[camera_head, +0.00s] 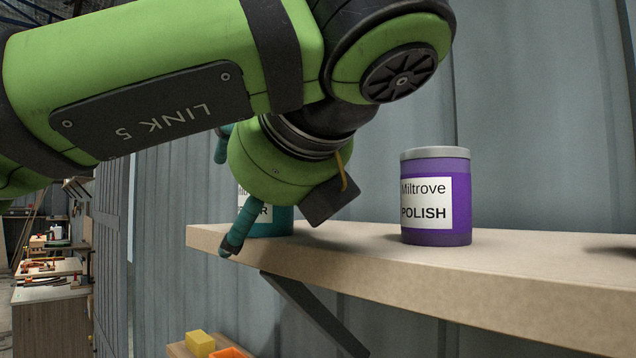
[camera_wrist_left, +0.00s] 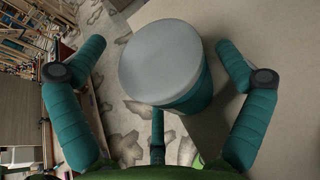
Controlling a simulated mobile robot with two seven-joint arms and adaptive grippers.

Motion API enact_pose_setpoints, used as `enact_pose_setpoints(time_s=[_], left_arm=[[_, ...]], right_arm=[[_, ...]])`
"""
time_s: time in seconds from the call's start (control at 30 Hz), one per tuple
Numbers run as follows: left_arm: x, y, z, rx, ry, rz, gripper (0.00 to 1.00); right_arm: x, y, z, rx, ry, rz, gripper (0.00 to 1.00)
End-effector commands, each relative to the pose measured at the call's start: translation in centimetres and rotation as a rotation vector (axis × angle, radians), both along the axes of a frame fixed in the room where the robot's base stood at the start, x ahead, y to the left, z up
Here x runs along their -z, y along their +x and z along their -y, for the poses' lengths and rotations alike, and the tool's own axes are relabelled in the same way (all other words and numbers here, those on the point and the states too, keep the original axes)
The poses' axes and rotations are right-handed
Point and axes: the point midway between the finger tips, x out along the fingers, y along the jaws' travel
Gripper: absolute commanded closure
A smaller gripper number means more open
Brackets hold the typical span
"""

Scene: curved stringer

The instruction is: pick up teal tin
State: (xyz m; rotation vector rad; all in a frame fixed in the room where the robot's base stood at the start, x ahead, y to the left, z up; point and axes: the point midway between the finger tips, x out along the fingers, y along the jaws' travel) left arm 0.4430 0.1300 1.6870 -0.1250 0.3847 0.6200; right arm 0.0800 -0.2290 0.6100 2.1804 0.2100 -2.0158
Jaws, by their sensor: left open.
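The teal tin (camera_head: 272,222) stands upright on the wooden shelf (camera_head: 345,240), near its left end. In the head view my left gripper (camera_head: 228,200) hides most of it, leaving part of its teal side and white label showing. In the left wrist view the tin (camera_wrist_left: 168,60) shows its round grey lid and some teal side. My left gripper (camera_wrist_left: 160,58) is open, with teal fingers spread on either side of the tin and another finger below it in the picture. I cannot tell whether any finger touches it. My right gripper is not in view.
A purple polish tin (camera_head: 437,200) with a grey lid stands on the shelf to the right, with bare shelf between. A dark bracket (camera_head: 310,310) supports the shelf. A grey corrugated wall (camera_head: 530,120) rises behind. A yellow block (camera_head: 200,343) lies lower down.

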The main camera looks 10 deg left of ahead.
Motion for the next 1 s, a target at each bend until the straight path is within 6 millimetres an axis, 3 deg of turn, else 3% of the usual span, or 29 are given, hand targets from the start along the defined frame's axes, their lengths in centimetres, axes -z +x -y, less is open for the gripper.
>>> enact_pose_setpoints(time_s=[0.1, 0.27, 0.4, 0.43, 0.63, 1.0], left_arm=[[0.1, 0.2, -0.1, 0.002, 0.001, 0.002, 0.0], [0.1, 0.2, -0.1, 0.001, 0.0, 0.003, 0.0], [0.1, 0.2, -0.1, 0.001, 0.0, 0.002, 0.56], [0.1, 0.2, -0.1, 0.001, 0.0, 0.002, 0.62], [0.1, 0.2, -0.1, 0.0, 0.001, 0.002, 0.63], [-0.8, 0.1, -0.4, 0.005, -0.001, 0.002, 0.63]], right_arm=[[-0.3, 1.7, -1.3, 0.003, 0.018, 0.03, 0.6], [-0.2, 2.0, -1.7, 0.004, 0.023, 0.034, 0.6], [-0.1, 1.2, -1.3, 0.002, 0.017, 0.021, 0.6], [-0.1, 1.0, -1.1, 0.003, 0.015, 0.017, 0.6], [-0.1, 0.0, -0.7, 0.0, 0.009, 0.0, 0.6], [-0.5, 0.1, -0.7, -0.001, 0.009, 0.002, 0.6]])
